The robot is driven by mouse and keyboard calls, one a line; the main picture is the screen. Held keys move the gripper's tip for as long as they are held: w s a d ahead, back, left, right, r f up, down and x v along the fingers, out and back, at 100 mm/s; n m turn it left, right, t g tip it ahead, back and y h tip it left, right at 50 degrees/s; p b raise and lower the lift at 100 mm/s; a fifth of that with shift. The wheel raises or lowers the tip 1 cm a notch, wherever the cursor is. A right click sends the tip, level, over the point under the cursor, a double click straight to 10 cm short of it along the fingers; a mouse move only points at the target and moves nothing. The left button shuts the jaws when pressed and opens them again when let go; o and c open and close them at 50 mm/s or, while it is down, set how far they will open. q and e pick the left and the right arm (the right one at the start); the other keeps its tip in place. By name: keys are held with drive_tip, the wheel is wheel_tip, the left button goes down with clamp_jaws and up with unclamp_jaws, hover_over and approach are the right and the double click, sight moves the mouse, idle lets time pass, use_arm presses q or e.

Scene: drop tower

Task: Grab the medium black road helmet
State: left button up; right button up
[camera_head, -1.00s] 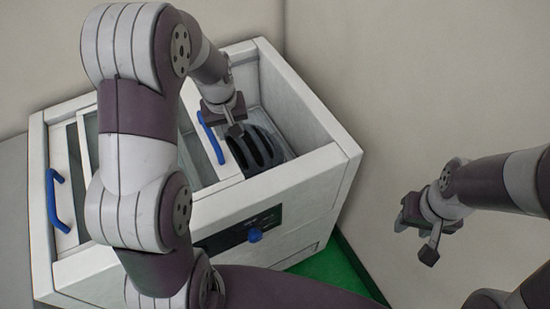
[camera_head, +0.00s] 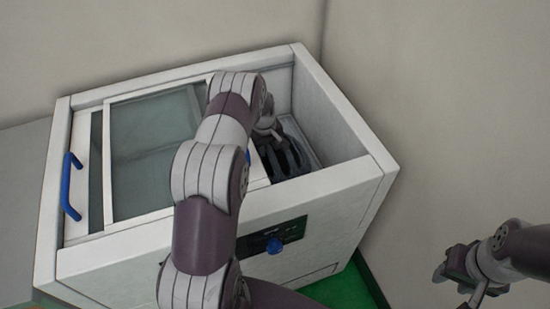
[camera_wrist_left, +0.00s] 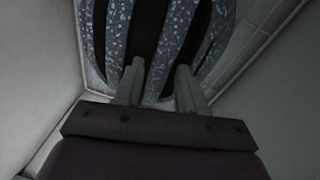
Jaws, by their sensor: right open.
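A dark, vented helmet (camera_head: 290,157) sits inside the open right part of the white chest. In the left wrist view the helmet (camera_wrist_left: 115,35) fills the top, with speckled grey ribs and black vents. My left gripper (camera_head: 270,135) reaches down into the chest at the helmet, partly hidden behind my own arm. In the left wrist view its two fingers (camera_wrist_left: 160,68) stand apart on either side of a helmet rib; whether they press on it I cannot tell. My right gripper (camera_head: 452,275) is open and empty at the lower right, outside the chest.
The white chest (camera_head: 345,200) has raised walls around the helmet. Its sliding glass lids (camera_head: 150,150) cover the left part, with a blue handle (camera_head: 70,187) at the left. A blue knob (camera_head: 274,246) is on the front. Walls stand close behind; green floor (camera_head: 340,290) shows below.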

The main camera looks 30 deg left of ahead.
use_arm(q)
drive_tip(key=shift+w+f, duration=0.1)
drive_tip(key=shift+f, duration=0.15)
drive_tip(key=shift+r, duration=0.1)
clamp_jaws()
drive_tip(key=shift+r, duration=0.15)
